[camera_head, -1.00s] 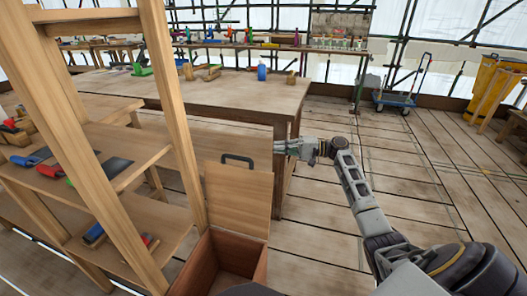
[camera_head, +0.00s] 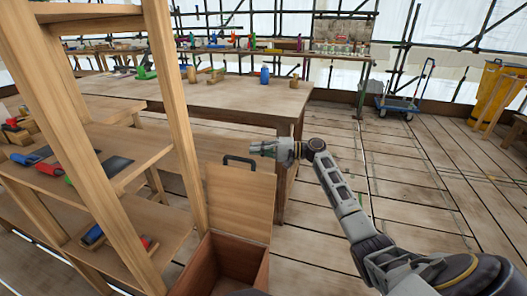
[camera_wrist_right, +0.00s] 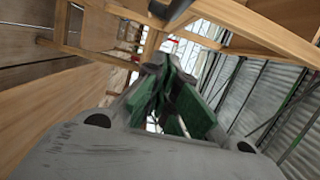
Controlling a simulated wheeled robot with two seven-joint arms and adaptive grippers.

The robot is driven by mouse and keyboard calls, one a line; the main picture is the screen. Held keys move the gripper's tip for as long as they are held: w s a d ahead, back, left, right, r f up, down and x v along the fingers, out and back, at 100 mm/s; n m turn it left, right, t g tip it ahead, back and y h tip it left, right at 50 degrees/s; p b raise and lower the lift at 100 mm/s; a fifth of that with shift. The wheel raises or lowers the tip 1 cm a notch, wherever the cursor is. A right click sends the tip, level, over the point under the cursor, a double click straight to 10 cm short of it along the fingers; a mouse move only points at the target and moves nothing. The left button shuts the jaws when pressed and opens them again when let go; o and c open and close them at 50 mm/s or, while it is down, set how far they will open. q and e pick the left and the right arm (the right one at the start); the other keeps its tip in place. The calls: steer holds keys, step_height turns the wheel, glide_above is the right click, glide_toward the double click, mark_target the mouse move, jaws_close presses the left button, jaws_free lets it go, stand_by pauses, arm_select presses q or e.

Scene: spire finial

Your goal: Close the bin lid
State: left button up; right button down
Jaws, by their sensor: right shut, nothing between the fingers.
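The wooden bin (camera_head: 262,272) stands on the floor at the bottom centre of the head view, its inside visible. Its lid (camera_head: 240,205) stands open, roughly upright, with a black handle (camera_head: 238,159) on its top edge. My right gripper (camera_head: 253,147) is shut and empty, beside and slightly above the handle's right end in the picture. I cannot tell whether it touches the handle. In the right wrist view the shut fingers (camera_wrist_right: 170,95) show in the middle, and a dark piece at the top edge may be the handle. My left gripper is not in view.
A wooden shelf unit (camera_head: 180,120) with tools stands close on the left of the bin. A workbench (camera_head: 215,92) with bottles and tools is behind the lid. The plank floor to the right is open, with a blue trolley (camera_head: 395,102) farther back.

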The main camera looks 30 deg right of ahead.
steer(key=shift+s+a+b, duration=0.4)
steer(key=shift+s+a, duration=0.85)
steer(key=shift+a, duration=0.05)
steer(key=shift+a, duration=0.1)
